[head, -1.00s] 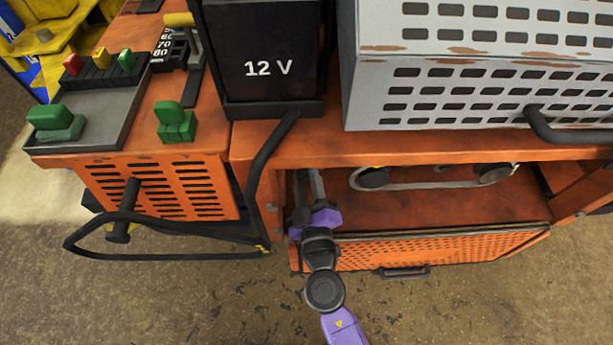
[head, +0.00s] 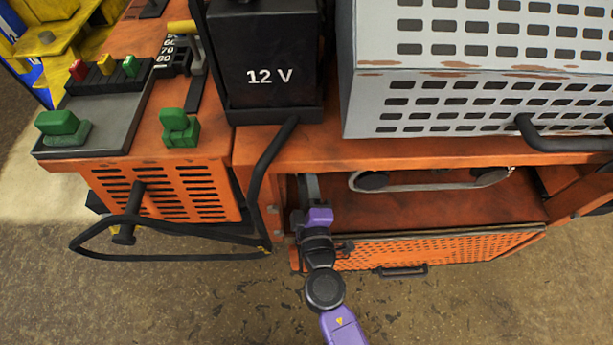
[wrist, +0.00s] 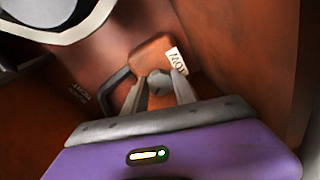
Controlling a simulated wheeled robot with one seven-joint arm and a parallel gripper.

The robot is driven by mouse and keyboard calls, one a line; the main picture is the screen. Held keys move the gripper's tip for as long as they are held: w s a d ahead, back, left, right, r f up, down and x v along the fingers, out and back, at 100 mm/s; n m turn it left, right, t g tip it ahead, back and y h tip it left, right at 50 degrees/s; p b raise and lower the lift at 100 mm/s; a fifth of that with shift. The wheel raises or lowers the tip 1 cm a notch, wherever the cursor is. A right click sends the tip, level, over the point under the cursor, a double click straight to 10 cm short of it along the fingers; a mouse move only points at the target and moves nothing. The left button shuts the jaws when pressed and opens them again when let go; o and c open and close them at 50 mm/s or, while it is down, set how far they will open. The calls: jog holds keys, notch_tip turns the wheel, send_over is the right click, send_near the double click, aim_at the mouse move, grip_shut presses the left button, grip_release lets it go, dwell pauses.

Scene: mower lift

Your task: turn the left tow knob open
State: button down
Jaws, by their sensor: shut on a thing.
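My gripper (head: 311,184) reaches into the open bay under the orange deck, near its left side. In the wrist view my gripper's two grey fingers (wrist: 161,92) are closed around a small dark knob (wrist: 160,84). The knob is the tow knob, in front of an orange-brown block with a white label (wrist: 177,61) that seems to read TOW, turned over in the picture. The fingers hide the knob's sides, so I cannot tell how far it is turned. In the head view my arm and the deck hide the knob.
A belt on two pulleys (head: 430,184) runs inside the bay, to the right of my gripper. The lowered perforated panel (head: 440,250) lies below. A black cable (head: 262,175) hangs at left. In the wrist view a bent dark bar (wrist: 113,88) sits close beside the fingers.

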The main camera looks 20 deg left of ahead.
jog(key=n+p, duration=0.1)
jog(key=n, duration=0.4)
jog(key=shift+h+p, duration=0.35)
jog(key=shift+h, duration=0.05)
jog(key=n+p, duration=0.1)
jog(key=n, duration=0.3)
jog(key=shift+s+n+h, duration=0.1)
jog(key=shift+n+h, duration=0.2)
jog(key=shift+n, duration=0.1)
jog(key=c, duration=1)
grip_release()
jog(key=shift+v, duration=3.85)
jog(key=shift+c, duration=0.2)
